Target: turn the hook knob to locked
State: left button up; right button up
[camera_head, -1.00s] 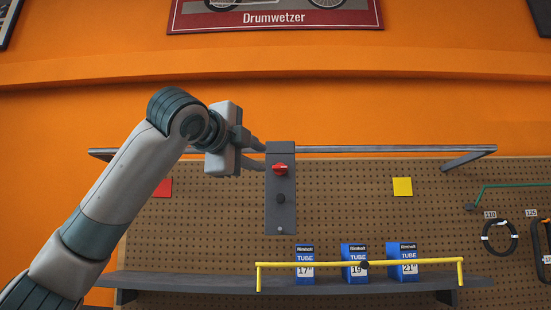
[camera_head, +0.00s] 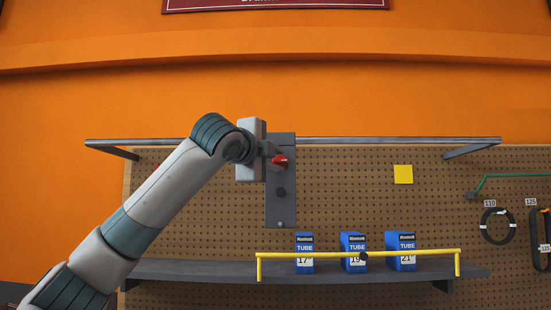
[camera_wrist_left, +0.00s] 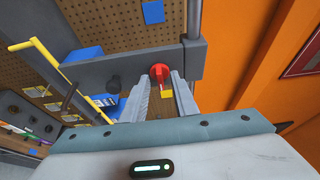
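The red knob (camera_head: 280,161) sits high on a dark grey upright panel (camera_head: 281,212) that stands in front of the pegboard. It also shows in the left wrist view (camera_wrist_left: 160,72), with a round red face. My left gripper (camera_wrist_left: 162,80) is at the knob, its two fingers apart with the tips on either side of the knob's lower part. I cannot tell whether they touch it. In the head view the gripper body hides most of the fingers. My right gripper is out of view.
A metal rail (camera_head: 390,141) runs behind the panel's top. Below, a yellow bar (camera_head: 420,252) stands before blue tube boxes (camera_head: 352,242) on a grey shelf (camera_head: 200,270). Black tubes (camera_head: 497,226) hang at the right. The air in front of the panel's right side is clear.

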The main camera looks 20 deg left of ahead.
pick_arm(q)
grip_shut()
jog(key=shift+f, duration=0.1)
jog(key=shift+f+n+b, duration=0.25)
jog(key=shift+n+b, duration=0.35)
jog(key=shift+b, duration=0.5)
jog(key=n+t+b, duration=0.1)
jog(key=n+b, duration=0.2)
jog(key=n+t+y+b, duration=0.1)
jog(key=n+b, duration=0.2)
jog(key=f+n+t+y+b, duration=0.1)
jog(key=n+b, duration=0.2)
jog(key=shift+w+d+n+b, duration=0.15)
jog(key=shift+d+n+b, duration=0.15)
jog(key=n+y+b, duration=0.1)
jog(key=n, duration=0.1)
jog(key=n+y+b, duration=0.1)
jog(key=n, duration=0.2)
jog(key=shift+d+t, duration=0.15)
jog(key=shift+t, duration=0.25)
jog(key=n+y+b, duration=0.1)
jog(key=n+y, duration=0.1)
jog(key=n, duration=0.1)
jog(key=shift+w+d+r+n, duration=0.1)
jog(key=shift+n, duration=0.2)
jog(key=shift+n+y, duration=1)
jog(key=shift+n, duration=0.5)
jog(key=shift+r, duration=0.1)
